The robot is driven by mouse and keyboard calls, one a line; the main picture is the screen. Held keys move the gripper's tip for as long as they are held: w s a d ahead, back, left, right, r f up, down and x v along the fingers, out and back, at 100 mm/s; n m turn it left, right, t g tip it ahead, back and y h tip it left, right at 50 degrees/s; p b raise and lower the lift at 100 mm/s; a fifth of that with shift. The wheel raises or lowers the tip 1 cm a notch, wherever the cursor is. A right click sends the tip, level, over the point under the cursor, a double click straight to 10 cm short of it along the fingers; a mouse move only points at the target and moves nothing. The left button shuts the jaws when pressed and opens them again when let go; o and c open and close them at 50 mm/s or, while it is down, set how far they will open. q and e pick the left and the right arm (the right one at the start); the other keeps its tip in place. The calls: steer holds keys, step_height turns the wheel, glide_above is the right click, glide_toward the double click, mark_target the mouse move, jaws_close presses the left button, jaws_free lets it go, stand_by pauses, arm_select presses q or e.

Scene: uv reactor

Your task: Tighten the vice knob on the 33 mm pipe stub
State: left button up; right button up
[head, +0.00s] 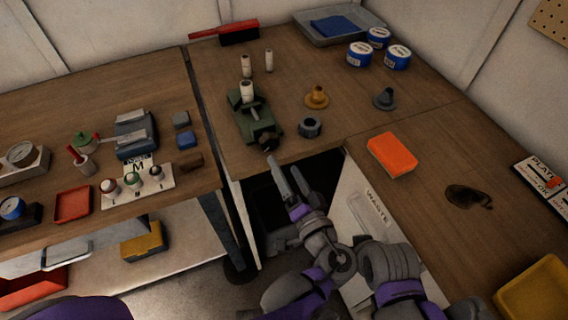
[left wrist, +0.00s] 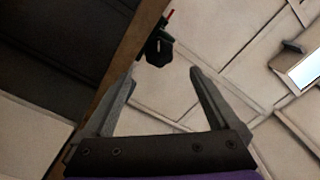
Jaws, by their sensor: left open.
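The green vice (head: 250,123) stands near the front edge of the middle bench. A pale pipe stub (head: 247,91) stands upright at its jaws; I cannot tell how firmly it is held. The dark vice knob (head: 270,145) faces the front edge, and it also shows in the left wrist view (left wrist: 158,51). My left gripper (head: 284,176) is open and empty, in front of and below the knob, apart from it. In the left wrist view the knob appears beyond the gap between the open fingers (left wrist: 164,75). My right gripper is not in view.
Two more pale stubs (head: 246,66) (head: 269,61) stand behind the vice. A dark grey nut-like ring (head: 310,127) sits close right of the knob. An orange sponge (head: 392,154) lies farther right. A white WASTE panel (head: 373,215) is near my arm, below the bench edge.

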arm_select(q)
steer(key=shift+v, duration=1.45)
